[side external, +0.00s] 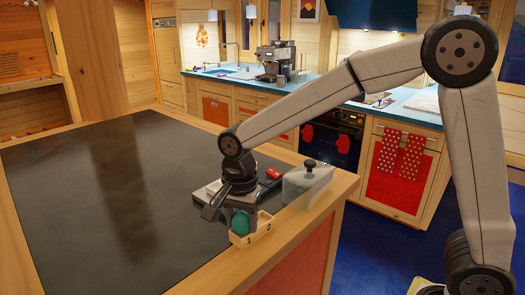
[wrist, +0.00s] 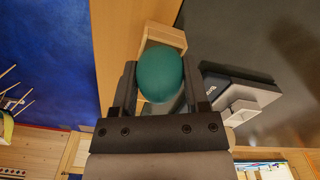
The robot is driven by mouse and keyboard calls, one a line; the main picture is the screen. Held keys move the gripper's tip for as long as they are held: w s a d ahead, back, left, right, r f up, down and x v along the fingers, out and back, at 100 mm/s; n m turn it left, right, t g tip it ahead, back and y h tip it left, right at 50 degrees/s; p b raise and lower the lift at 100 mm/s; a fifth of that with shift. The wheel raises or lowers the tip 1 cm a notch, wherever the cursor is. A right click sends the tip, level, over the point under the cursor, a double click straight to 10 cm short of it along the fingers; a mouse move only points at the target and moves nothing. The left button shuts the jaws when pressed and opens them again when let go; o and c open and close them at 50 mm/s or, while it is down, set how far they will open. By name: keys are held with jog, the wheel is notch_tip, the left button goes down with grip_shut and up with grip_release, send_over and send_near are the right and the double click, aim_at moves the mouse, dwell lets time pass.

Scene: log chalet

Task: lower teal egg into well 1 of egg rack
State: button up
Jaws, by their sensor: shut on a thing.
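The teal egg (side external: 240,222) is held between the two fingers of my gripper (side external: 237,214), at the left end of the egg rack. The small pale wooden egg rack (side external: 262,229) has the marks 1 and 2 on its front, and the egg is at the end marked 1. The egg's lower part seems hidden by the rack's front wall; I cannot tell whether it touches the well's bottom. In the wrist view the egg (wrist: 160,74) fills the gap between my gripper's fingers (wrist: 159,80), and the rack (wrist: 166,35) shows partly behind it.
A grey box with a black knob (side external: 307,185) stands right of the rack, close to the counter edge. A dark device with a red part (side external: 271,174) lies just behind my gripper. The dark countertop (side external: 100,200) to the left is clear.

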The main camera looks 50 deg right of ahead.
jog(key=shift+f, duration=0.1)
jog(key=o, duration=0.8)
jog(key=shift+r, duration=3.95)
